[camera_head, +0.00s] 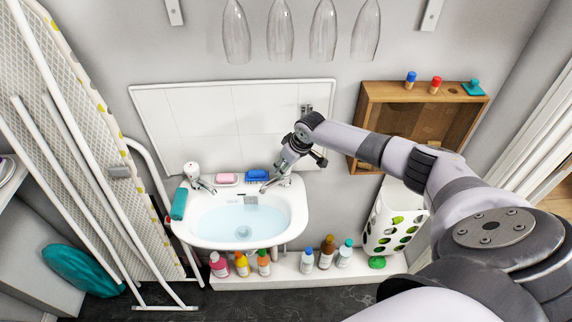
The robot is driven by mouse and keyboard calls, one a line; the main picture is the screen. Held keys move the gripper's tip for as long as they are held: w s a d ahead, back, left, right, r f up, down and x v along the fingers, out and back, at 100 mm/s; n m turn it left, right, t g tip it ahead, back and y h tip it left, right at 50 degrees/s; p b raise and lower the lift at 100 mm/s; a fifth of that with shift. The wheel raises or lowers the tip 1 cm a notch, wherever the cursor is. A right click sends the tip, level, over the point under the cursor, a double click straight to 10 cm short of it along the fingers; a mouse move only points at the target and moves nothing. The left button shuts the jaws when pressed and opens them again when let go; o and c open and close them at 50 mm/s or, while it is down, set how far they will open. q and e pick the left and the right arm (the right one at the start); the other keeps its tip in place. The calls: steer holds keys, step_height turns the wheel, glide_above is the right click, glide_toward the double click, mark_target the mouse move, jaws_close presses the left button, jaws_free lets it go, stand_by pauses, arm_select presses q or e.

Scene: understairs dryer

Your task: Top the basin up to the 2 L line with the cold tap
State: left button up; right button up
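The white basin (183,230) hangs on the wall and holds pale blue water (238,222). A 2 L line cannot be made out. A chrome tap (203,186) with a pale handle stands at the basin's back left. A second chrome tap (270,185) stands at its back right, with its top hidden by my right gripper. My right gripper (284,168) points down at this right tap, at or just above its head. Its fingers are too small and overlapped to tell open from shut, or whether they touch. My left gripper is out of view.
A pink soap (227,178) and a blue brush (257,175) lie on the basin's back ledge. A teal roll (179,203) lies on its left rim. Several bottles (326,252) stand on a low ledge below. Stemmed glasses (281,32) hang above. An ironing board (75,130) leans left.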

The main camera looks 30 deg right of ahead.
steer(key=c, duration=0.7)
steer(key=shift+d+f+n+y+b, duration=0.15)
steer(key=shift+n+y+b, duration=0.25)
steer(key=shift+n+b, duration=0.6)
steer(key=shift+w+n+y+b, duration=0.1)
steer(key=shift+n+y+b, duration=0.2)
steer(key=shift+n+b, duration=0.35)
steer(key=shift+r, duration=0.2)
steer(key=o, duration=1.2)
steer(key=shift+r, duration=0.1)
steer(key=shift+v, duration=3.85)
